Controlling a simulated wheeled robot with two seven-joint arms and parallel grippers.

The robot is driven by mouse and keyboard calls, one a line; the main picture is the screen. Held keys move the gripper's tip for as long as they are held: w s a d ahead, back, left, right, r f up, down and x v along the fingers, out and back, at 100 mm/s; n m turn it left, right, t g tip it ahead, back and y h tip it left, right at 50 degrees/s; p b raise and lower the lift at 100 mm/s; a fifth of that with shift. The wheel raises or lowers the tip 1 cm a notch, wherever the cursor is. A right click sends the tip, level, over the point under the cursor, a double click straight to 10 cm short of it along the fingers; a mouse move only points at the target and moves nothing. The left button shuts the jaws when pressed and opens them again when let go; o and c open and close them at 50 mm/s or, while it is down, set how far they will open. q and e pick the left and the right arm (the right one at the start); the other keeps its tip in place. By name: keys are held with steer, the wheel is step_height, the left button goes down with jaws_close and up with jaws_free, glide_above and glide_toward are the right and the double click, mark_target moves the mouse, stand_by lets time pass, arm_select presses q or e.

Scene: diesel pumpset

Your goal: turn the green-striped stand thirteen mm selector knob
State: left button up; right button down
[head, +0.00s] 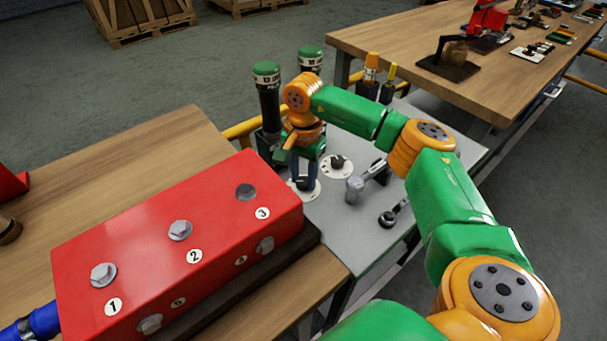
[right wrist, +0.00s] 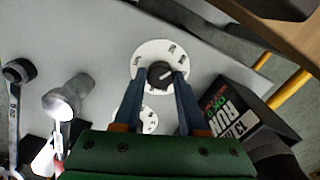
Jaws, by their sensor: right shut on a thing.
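A black selector knob (right wrist: 160,73) with a white pointer line sits on a round white dial (right wrist: 143,54) in the right wrist view; the line points to the upper right. In the head view its dial (head: 313,193) lies on the grey bench top, partly hidden by my gripper. My right gripper (head: 303,182) points down with its two blue fingers shut on the knob, one on each side. Beside it stands a dark box (right wrist: 240,108) with "13" and "RUN" lettering, some of it green. Dark cylinders with green caps (head: 267,70) rise behind my gripper. My left gripper is not seen.
A second knob on a white dial (head: 338,163) lies just right of my gripper. A large red block (head: 175,240) with numbered bolts stands close on the left.

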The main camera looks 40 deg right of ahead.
mark_target(303, 181)
steer(key=n, duration=0.4)
steer(key=shift+n, duration=0.6)
steer(key=shift+c, duration=2.3)
jaws_free()
step_height(303, 181, up, 7)
steer(key=shift+r, duration=0.1)
